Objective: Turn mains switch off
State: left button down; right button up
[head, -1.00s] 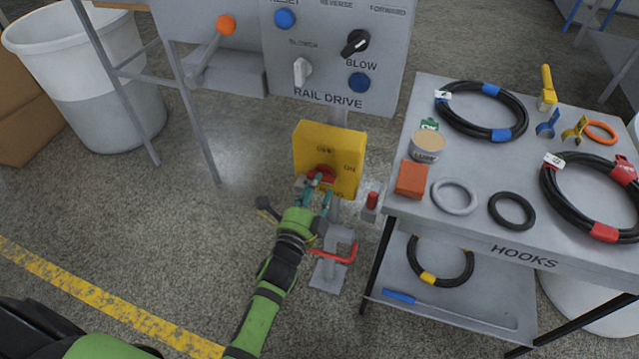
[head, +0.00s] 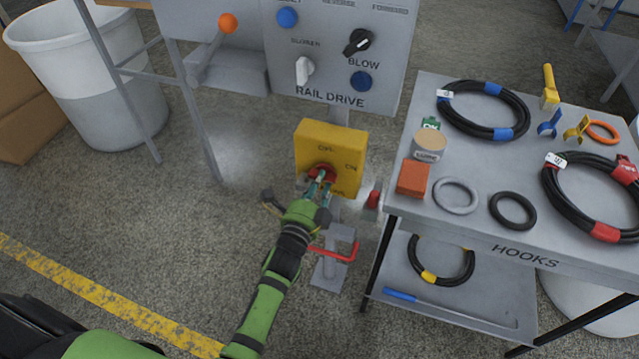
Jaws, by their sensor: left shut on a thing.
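The mains switch is a yellow box (head: 345,148) on a post below the rail drive panel. It has OFF and ON lettering and a red knob (head: 322,171) low on its front face. My left gripper (head: 321,183) reaches up from below and its fingers are shut on the red knob. The fingers hide part of the knob, so its exact pointing direction is hard to tell. My right gripper is not in view.
The grey rail drive panel (head: 330,97) stands above the box. A red-handled part (head: 335,252) sits below my left gripper. The hooks table (head: 470,215) with hoses and rings is close on the right. Open floor lies to the left.

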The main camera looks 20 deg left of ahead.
pick_arm(q)
jog(key=n+p, duration=0.1)
jog(key=n, duration=0.4)
jog(key=n+p, duration=0.2)
jog(key=n, duration=0.4)
jog(key=n+p, duration=0.1)
jog(key=n, duration=0.5)
jog(key=shift+d+r, duration=0.25)
jog(key=shift+n, duration=0.4)
jog(key=c, duration=1.1)
grip_release()
